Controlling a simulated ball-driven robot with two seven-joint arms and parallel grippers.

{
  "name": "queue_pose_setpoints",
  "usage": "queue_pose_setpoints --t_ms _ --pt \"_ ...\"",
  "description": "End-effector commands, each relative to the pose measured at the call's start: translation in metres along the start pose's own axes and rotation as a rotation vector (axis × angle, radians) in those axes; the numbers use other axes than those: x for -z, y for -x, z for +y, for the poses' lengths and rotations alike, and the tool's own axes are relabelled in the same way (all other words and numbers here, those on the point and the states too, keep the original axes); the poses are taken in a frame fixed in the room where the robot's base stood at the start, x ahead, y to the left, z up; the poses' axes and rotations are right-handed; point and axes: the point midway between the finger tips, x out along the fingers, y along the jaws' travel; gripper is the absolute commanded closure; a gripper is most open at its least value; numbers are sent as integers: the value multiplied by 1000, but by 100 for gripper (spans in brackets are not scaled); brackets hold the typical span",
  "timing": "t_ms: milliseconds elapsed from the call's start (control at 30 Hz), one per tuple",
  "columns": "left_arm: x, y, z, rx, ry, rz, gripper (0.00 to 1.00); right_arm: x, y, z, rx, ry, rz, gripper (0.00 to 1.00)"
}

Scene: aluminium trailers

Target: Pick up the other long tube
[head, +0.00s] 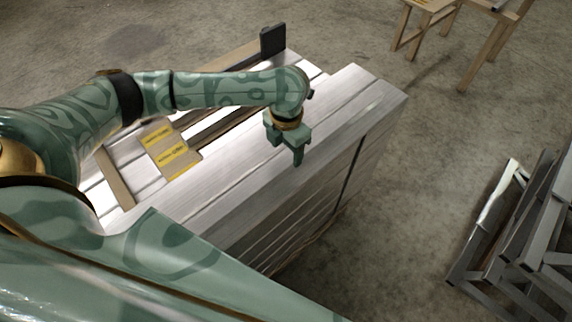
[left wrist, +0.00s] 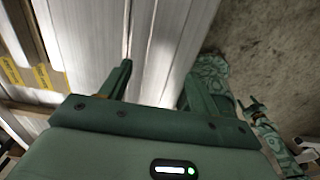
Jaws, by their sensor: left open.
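Long silvery tubes lie side by side on a stack. The outermost long tube (head: 348,128) runs along the stack's right edge in the head view. My left gripper (head: 285,151) points down over the top of the stack near this edge. In the left wrist view its fingers (left wrist: 158,70) are apart, with a long bright tube surface (left wrist: 165,35) showing between them. Nothing is held in them. I cannot tell whether the fingertips touch the metal. In the left wrist view, parts of my right arm (left wrist: 268,135) show at the right; its jaws are too small to read.
Wooden battens (head: 117,178) and a yellow-labelled board (head: 171,152) lie on the stack's left part. A black post (head: 272,41) stands at its far end. Wooden trestles (head: 490,50) stand at the back right, grey metal frames (head: 500,215) at the right. Bare concrete lies between.

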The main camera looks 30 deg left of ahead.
Motion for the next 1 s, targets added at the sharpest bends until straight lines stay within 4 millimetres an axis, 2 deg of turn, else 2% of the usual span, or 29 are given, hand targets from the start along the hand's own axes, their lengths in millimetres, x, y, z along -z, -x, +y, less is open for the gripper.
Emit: queue_pose_setpoints --t_ms 233,333,500,567,733,1000 --pt "4 -44 1 1 2 5 38 -5 -23 -12 17 -5 -14 42" --pt "4 -50 1 1 1 2 38 -7 -25 -12 18 -5 -17 42" --pt "3 -48 1 0 1 0 38 -7 -23 -9 14 -3 -18 42" --pt "3 -47 1 -1 1 0 52 -8 -23 -8 12 -2 -19 42" --pt "4 -47 1 -1 1 0 99 -10 -23 -6 10 -1 -21 42" --pt "3 -46 1 -1 1 -3 100 -11 -23 -5 9 0 -23 42"
